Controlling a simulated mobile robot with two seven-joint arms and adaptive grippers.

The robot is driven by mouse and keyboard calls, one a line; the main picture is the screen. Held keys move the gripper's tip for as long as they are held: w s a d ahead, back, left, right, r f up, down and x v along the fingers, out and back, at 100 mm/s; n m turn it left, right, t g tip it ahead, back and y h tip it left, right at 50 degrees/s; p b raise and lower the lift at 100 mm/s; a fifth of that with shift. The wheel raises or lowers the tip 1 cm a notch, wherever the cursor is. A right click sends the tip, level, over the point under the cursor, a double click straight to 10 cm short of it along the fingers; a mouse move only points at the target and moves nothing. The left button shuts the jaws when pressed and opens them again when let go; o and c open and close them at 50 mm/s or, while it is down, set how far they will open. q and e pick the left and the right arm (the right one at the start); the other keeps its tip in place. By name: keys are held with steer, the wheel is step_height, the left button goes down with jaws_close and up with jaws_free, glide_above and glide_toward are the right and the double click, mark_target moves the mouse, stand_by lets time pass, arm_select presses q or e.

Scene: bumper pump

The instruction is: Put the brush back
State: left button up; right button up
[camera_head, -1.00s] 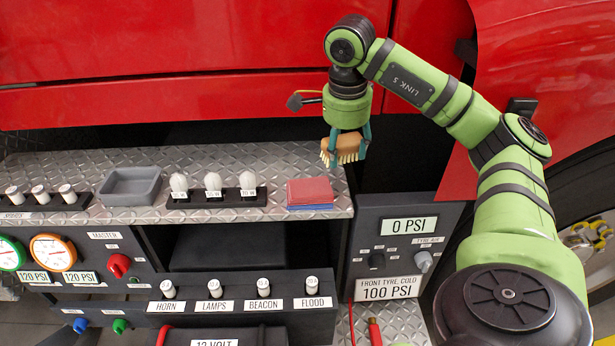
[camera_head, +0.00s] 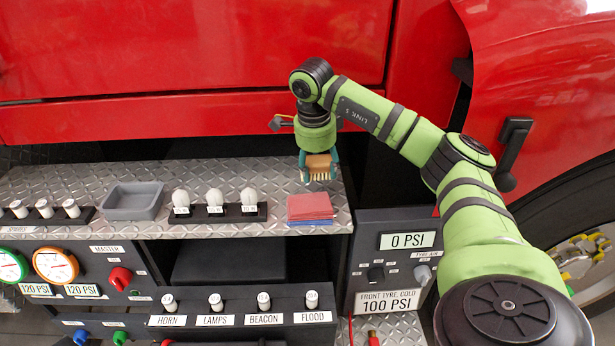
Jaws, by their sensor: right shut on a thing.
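The brush (camera_head: 319,167) has a brown wooden back and pale bristles that point down. My right gripper (camera_head: 319,174) is shut on it, with one teal finger at each side. The brush is over the back right part of the diamond-plate shelf (camera_head: 265,164), behind the red cloth pad (camera_head: 311,207). I cannot tell whether the bristles touch the shelf. My left gripper is not in view.
A grey tray (camera_head: 133,201) and a black rack with several bulbs (camera_head: 215,203) stand on the shelf left of the pad. A tyre gauge panel (camera_head: 392,262) stands below right. The red truck body (camera_head: 200,60) rises behind.

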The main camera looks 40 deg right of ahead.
steer(key=shift+w+a+f, duration=0.25)
steer(key=shift+w+f, duration=0.2)
steer(key=shift+w, duration=0.2)
steer(key=shift+w+a+f, duration=0.2)
steer(key=shift+w+f, duration=0.2)
steer(key=shift+w, duration=0.2)
step_height(320, 180, down, 3)
steer(key=shift+r+p, duration=0.1)
steer(key=shift+p, duration=0.85)
steer(key=shift+f, duration=0.35)
steer(key=o, duration=1)
steer(key=shift+f, duration=0.1)
